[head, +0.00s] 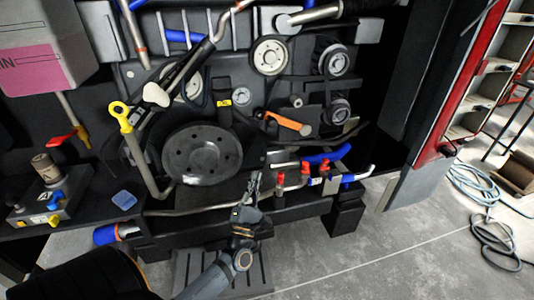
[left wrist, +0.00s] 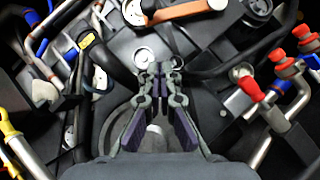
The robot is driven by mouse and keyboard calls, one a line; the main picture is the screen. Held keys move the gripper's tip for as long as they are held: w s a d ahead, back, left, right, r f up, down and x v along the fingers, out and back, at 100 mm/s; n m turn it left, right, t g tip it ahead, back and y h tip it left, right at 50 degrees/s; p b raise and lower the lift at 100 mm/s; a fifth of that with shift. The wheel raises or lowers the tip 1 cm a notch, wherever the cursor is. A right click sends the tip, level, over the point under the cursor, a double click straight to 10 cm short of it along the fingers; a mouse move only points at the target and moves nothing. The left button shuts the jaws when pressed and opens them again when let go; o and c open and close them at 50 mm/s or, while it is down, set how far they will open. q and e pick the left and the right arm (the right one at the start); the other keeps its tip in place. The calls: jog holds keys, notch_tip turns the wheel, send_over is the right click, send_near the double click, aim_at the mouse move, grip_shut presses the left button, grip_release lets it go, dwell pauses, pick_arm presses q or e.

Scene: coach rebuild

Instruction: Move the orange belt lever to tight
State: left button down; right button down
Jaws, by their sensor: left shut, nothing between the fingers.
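The orange belt lever (head: 287,123) sits on the engine front, right of the big dark pulley (head: 202,153). In the head view it slopes down to the right from its pivot to a rounded grey end. In the left wrist view the orange lever (left wrist: 180,12) crosses the top edge. My left gripper (head: 255,178) is below and left of the lever, apart from it. In the left wrist view the left gripper's fingertips (left wrist: 162,68) are together with nothing between them. No tight marking is readable. My right gripper is not in view.
Red-capped valves (head: 305,168) and blue hose (head: 328,155) lie right of the left gripper. A yellow-ringed dipstick (head: 121,112) and pipe stand at left. Smaller pulleys (head: 335,60) are above the lever. A red-edged door (head: 455,90) stands open at right. Floor in front is mostly clear.

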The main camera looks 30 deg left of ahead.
pick_arm(q)
jog(key=shift+s+a+r+n+y, duration=0.2)
jog(key=shift+r+n+y, duration=0.2)
jog(key=shift+r+n, duration=0.3)
jog(key=d+r+p+x, duration=0.1)
jog(key=p+x, duration=0.3)
jog(key=x, duration=0.8)
jog(key=shift+w+d+r, duration=0.25)
jog(key=shift+d+r, duration=0.2)
jog(key=shift+d, duration=0.1)
